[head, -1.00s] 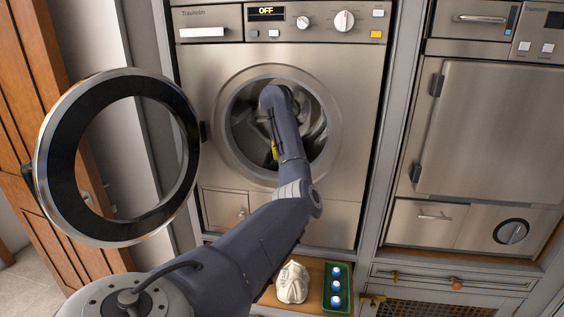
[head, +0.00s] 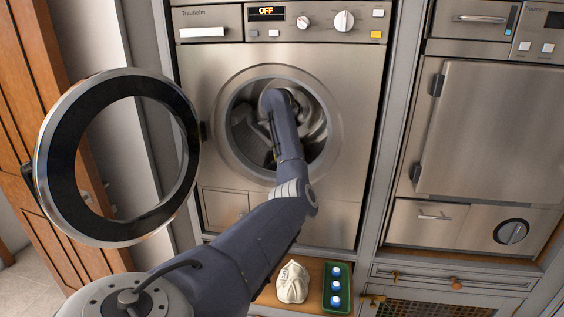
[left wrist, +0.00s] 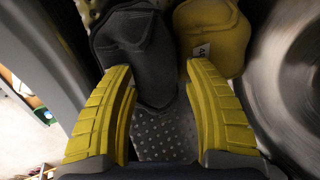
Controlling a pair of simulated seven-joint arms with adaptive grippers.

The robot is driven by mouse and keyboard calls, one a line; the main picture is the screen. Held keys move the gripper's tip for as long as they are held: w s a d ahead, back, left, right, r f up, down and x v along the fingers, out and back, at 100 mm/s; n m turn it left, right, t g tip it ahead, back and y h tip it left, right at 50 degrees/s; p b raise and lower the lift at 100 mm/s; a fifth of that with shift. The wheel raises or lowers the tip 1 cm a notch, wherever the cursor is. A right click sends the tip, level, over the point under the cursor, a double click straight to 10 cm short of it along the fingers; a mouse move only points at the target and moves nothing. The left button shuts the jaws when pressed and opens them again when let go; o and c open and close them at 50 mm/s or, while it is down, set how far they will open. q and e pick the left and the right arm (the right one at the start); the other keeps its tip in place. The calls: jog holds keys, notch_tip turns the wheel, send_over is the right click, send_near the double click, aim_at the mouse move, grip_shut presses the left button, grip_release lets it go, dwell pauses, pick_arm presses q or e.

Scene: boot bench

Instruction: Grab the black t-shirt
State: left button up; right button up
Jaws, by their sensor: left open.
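The black t-shirt (left wrist: 138,50) is a dark folded bundle in the washing machine drum in the left wrist view. It lies on the perforated drum wall (left wrist: 165,133). My left gripper (left wrist: 163,72) is open, with its yellow fingers on either side of the shirt's lower part. I cannot tell whether the fingers touch it. In the head view my left arm reaches through the round door opening, and the gripper is hidden inside. The shirt cannot be made out clearly there. My right gripper is not in view.
A yellow cloth item (left wrist: 214,36) lies close beside the black shirt, near the right fingertip. The metal door ring (head: 221,125) surrounds my arm. The round door (head: 62,157) stands open at left. A white object (head: 292,283) and a green tray (head: 337,288) sit below.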

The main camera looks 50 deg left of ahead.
pick_arm(q)
jog(key=c, duration=1.1)
jog(key=shift+f, duration=0.1)
